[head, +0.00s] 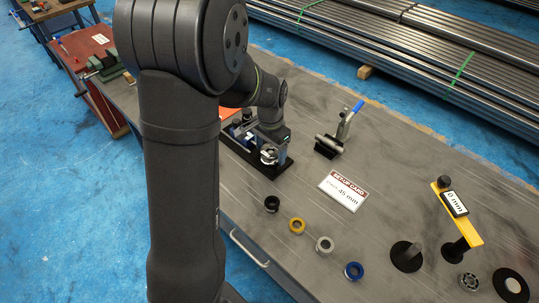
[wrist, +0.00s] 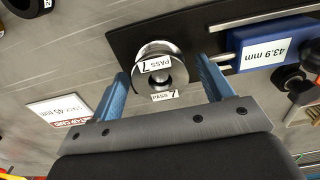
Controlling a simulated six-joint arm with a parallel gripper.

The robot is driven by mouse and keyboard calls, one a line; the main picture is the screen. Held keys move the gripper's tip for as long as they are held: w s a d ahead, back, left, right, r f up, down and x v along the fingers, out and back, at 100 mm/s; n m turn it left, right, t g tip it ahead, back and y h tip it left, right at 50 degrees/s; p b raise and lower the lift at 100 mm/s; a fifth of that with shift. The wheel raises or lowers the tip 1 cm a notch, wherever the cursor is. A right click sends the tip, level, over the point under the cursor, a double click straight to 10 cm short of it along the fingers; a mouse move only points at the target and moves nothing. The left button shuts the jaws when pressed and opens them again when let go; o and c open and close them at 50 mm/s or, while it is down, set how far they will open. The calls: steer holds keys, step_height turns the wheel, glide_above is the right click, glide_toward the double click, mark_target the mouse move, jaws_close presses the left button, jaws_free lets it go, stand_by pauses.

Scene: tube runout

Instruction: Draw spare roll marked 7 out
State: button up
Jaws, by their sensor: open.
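The spare roll (wrist: 158,52) is a short, shiny metal cylinder with a dark bore and white labels reading "PASS 7". It stands on a black plate (wrist: 125,40) in the wrist view. My gripper (wrist: 164,78) is open, its two blue fingers apart on either side of the roll. A gap shows between each finger and the roll, and I cannot tell how deep the fingers reach. In the head view my gripper (head: 271,140) is low over the black base (head: 272,170) at the bench's left part. The roll (head: 268,156) shows there just below it.
A setup card (head: 343,191), a blue-handled clamp (head: 335,137), several rings (head: 296,226) and a yellow gauge (head: 457,215) are on the bench (head: 395,185).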

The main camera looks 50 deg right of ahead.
steer(key=c, duration=0.9)
steer(key=shift+r, duration=0.3)
steer(key=shift+r, duration=5.05)
